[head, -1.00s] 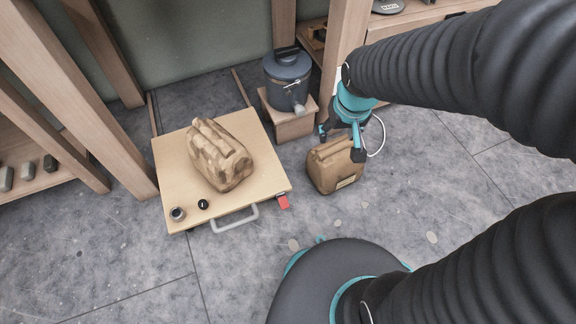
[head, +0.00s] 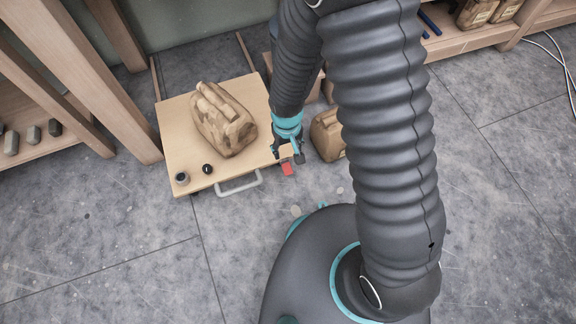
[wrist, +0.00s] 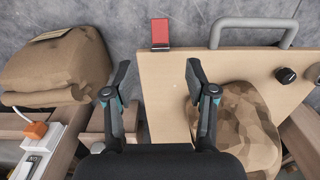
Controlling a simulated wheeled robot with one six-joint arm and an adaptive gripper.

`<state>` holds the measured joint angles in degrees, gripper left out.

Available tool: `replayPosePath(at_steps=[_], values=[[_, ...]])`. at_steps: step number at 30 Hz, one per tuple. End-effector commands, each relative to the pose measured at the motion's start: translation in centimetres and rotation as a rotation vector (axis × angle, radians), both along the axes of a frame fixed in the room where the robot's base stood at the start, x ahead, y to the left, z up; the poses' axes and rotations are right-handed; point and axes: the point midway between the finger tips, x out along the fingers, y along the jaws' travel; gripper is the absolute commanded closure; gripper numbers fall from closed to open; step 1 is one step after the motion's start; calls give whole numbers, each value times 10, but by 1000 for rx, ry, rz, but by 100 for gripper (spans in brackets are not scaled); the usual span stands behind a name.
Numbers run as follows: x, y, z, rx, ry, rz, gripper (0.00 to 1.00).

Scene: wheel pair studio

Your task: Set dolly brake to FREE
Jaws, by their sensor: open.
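The dolly (head: 180,125) is a flat wooden board with a grey loop handle (head: 238,184) on its near edge. A red brake tab (head: 287,169) sticks out at the board's near right corner. The same red tab (wrist: 160,33) shows at the top centre in the wrist view, with a dark strip at its lower end. No brake lettering is readable. My gripper (head: 289,158) is just above that corner. In the wrist view my gripper (wrist: 157,72) is open and empty, its fingertips pointing toward the tab, which lies beyond them, apart from both.
A camouflage-patterned canister (head: 224,120) lies on the dolly beside two small dark knobs (head: 207,169). A brown canister (head: 327,135) stands on the floor right of my gripper. Wooden shelving (head: 80,75) rises at left. The floor in front is clear.

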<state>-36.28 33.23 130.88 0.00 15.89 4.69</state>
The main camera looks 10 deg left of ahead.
Motion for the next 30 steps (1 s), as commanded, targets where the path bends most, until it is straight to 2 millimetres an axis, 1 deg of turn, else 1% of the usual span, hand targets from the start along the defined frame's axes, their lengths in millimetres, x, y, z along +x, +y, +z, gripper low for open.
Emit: replayPosePath(at_steps=[1, 12, 18, 24, 30], values=[[-1, -1, -9, -2, 3, 0, 44], [-1, -1, -75, -2, 3, -1, 44], [0, -1, -105, -1, 2, -1, 44], [0, -1, -122, -1, 2, -1, 44], [0, 0, -125, 0, 0, -1, 44]])
